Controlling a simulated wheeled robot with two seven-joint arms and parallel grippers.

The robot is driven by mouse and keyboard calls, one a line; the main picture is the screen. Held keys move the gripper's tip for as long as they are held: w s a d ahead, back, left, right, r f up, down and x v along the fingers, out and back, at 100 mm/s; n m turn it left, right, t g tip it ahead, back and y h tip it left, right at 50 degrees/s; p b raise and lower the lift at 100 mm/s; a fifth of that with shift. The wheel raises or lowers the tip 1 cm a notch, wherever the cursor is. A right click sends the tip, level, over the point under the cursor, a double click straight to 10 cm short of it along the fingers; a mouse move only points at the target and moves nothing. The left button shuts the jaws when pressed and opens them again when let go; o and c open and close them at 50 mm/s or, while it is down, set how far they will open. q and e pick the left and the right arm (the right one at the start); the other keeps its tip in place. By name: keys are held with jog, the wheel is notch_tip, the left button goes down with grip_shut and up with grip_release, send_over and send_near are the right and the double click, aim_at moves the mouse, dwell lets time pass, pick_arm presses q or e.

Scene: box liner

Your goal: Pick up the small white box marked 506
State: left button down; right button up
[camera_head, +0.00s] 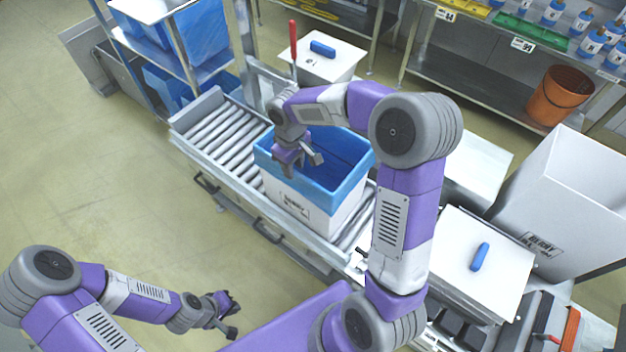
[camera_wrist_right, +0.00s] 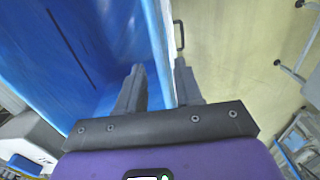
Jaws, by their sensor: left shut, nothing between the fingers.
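A white box (camera_head: 315,212) with a blue liner (camera_head: 338,178) folded over its rim stands on the roller conveyor. It has a dark printed label, and I cannot read 506 on it or anywhere else. My right gripper (camera_head: 303,165) is over the near left side of this box. In the right wrist view its two fingers (camera_wrist_right: 160,78) are apart, with the blue-lined wall (camera_wrist_right: 160,50) running between them. I cannot tell whether they touch the wall. My left gripper (camera_head: 228,314) is shut and empty, low over the floor, away from the box.
The roller conveyor (camera_head: 217,135) extends to the left of the box. A large white box (camera_head: 570,200) stands at the right, near a white lidded container (camera_head: 460,250). Another lidded container (camera_head: 325,65) is behind. Shelves hold bottles and an orange bucket (camera_head: 560,95). The floor at left is clear.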

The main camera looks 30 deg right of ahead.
notch_tip(320, 180, down, 6)
jog(key=shift+w+a, duration=0.2)
jog(key=shift+w, duration=0.2)
grip_shut()
dwell(1.2)
